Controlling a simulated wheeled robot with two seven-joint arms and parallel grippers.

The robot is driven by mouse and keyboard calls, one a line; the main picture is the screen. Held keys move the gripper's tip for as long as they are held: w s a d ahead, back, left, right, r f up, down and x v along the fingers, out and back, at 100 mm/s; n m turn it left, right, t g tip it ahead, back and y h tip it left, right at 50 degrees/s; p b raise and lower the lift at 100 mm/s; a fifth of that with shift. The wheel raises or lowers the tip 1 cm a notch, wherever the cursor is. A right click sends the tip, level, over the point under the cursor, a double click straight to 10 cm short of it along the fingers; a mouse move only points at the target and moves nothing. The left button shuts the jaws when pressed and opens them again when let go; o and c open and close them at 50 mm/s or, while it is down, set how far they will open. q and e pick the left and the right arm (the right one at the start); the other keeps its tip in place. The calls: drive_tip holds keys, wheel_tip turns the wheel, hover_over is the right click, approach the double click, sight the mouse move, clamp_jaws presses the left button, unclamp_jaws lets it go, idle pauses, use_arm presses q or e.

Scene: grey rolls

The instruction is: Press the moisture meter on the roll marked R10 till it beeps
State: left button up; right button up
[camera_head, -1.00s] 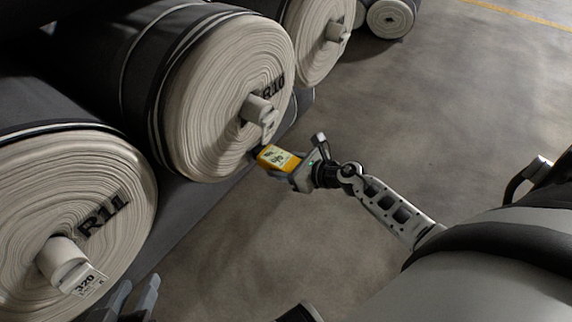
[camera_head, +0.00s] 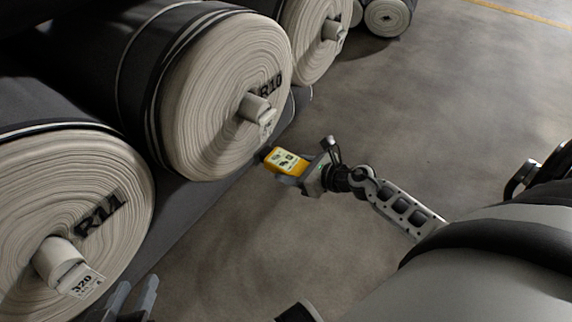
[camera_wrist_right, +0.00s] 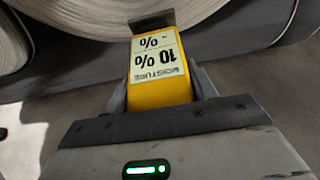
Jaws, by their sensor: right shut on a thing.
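The roll marked R10 (camera_head: 215,110) lies with its pale round end facing the aisle, a core stub with a tag at its middle. My right gripper (camera_head: 297,170) is shut on the yellow moisture meter (camera_head: 287,161). The meter's dark head points at the lower right edge of R10's end and looks apart from it in the head view. In the right wrist view the meter (camera_wrist_right: 160,92) sits between the fingers (camera_wrist_right: 160,95), its label upside down, reading MOISTURE, 10 % and a dash with %. My left gripper (camera_head: 132,303) is open and empty at the bottom edge.
Another roll (camera_head: 312,45) lies beyond R10, with a small roll (camera_head: 388,15) farther back. Bare concrete floor (camera_head: 400,110) is open to the right.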

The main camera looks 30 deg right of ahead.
drive_tip(key=shift+s+d, duration=0.25)
drive_tip(key=shift+s, duration=0.3)
drive_tip(key=shift+s+d, duration=0.2)
drive_tip(key=shift+s, duration=0.3)
drive_tip(key=shift+s+d+b, duration=0.3)
drive_tip(key=shift+s, duration=0.45)
